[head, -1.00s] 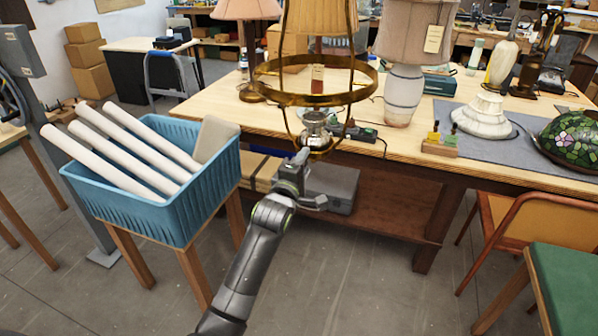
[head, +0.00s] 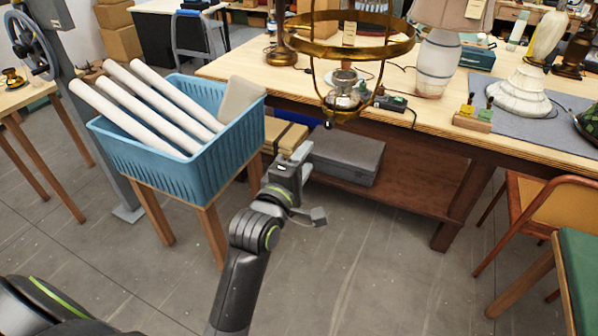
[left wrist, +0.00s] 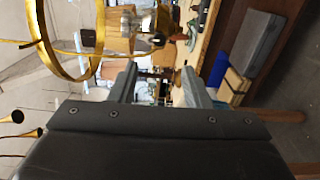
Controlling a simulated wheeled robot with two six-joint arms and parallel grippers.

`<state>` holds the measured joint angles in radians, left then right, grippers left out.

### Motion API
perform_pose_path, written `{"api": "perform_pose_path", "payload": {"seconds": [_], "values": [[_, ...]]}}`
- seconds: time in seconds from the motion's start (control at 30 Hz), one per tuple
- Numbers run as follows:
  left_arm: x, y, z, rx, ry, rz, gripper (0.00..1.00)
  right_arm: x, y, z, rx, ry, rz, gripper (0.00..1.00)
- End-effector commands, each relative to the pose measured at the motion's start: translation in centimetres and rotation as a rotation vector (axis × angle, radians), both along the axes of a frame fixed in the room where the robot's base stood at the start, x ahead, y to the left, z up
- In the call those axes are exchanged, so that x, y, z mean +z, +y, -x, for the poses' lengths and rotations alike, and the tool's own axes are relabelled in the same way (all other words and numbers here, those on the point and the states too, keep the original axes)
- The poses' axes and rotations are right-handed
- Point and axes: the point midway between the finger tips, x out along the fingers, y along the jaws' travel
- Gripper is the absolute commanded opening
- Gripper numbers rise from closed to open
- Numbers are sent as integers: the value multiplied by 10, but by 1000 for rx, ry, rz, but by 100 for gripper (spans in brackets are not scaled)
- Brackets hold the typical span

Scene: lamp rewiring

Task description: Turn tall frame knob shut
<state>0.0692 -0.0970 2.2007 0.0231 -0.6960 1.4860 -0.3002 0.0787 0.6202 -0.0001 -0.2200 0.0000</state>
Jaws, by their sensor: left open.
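The tall brass frame (head: 350,46) with its wide ring hangs or stands at the front edge of the wooden table, with a glass and metal burner (head: 343,92) at its bottom. A small dark knob-like part (head: 328,124) shows just below the burner; its turn position is too small to tell. My left gripper (head: 303,151) is below and slightly left of it, apart from the frame. In the left wrist view my left gripper (left wrist: 158,88) is open and empty, with the brass ring (left wrist: 62,62) and burner (left wrist: 146,22) beyond it. My right gripper is out of view.
A blue basket (head: 180,160) of white rolls stands on a wooden stand at left. A grey case (head: 348,158) sits on the shelf under the table. Lamps, including a white one (head: 437,62), stand on the table. An orange chair (head: 545,205) is at right. Floor in front is clear.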

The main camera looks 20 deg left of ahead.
Motion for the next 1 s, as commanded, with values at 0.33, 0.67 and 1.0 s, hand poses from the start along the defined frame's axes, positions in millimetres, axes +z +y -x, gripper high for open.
{"api": "perform_pose_path", "payload": {"seconds": [0.33, 0.67, 1.0], "values": [[0, 1, 23, 0, 0, 0, 43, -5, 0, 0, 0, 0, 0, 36], [0, 1, 23, 0, 0, 0, 43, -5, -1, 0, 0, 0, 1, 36], [-74, 3, 7, -9, 137, -147, 43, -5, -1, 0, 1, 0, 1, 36]]}}
